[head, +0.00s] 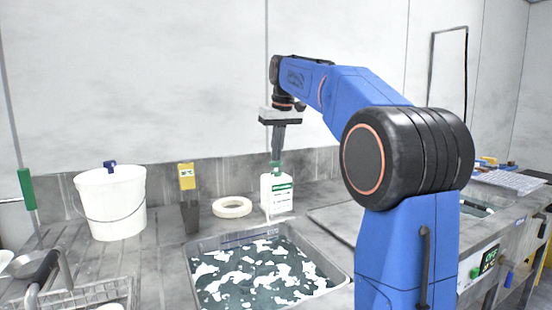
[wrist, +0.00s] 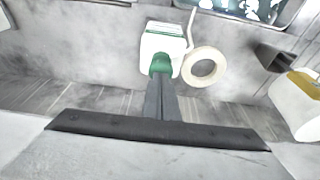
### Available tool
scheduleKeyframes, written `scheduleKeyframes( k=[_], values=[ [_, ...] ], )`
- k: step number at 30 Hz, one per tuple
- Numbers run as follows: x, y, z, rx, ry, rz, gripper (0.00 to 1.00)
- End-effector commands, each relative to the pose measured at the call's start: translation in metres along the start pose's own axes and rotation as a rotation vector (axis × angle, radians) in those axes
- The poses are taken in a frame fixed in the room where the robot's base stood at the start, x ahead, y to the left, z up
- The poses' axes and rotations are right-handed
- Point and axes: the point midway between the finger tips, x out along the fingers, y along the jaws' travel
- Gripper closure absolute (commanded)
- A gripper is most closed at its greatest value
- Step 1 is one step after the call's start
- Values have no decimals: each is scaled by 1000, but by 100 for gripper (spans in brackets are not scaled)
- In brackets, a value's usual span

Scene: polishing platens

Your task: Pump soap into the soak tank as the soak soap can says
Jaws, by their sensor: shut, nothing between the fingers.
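A white soap can (head: 277,194) with a green label and green pump top stands on the steel counter behind the soak tank (head: 190,246). The tank is filled with dark liquid with white foam patches. My gripper (head: 277,158) points straight down over the can, its fingers shut and empty, the tips at or just above the green pump head (head: 276,167). In the wrist view the fingertips (wrist: 161,76) meet the green pump head (wrist: 161,65) in the picture; I cannot tell whether they touch it. The writing on the can is too small to read.
A white ring (head: 232,207) lies left of the can. Further left stand a dark holder with a yellow-topped item (head: 187,178) and a white bucket (head: 110,205). A wire basket (head: 85,298) is at front left. A second basin (head: 478,204) is at right.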

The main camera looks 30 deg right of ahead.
Motion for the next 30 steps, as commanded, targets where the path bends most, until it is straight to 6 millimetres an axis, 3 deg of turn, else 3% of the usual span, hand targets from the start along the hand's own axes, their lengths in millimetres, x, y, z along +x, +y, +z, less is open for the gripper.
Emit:
scheduleKeyframes(
  k=[18,30],
  values=[
    [-22,0,-6,0,-3,-1,100],
    [-23,0,-6,0,-2,0,100]
  ],
)
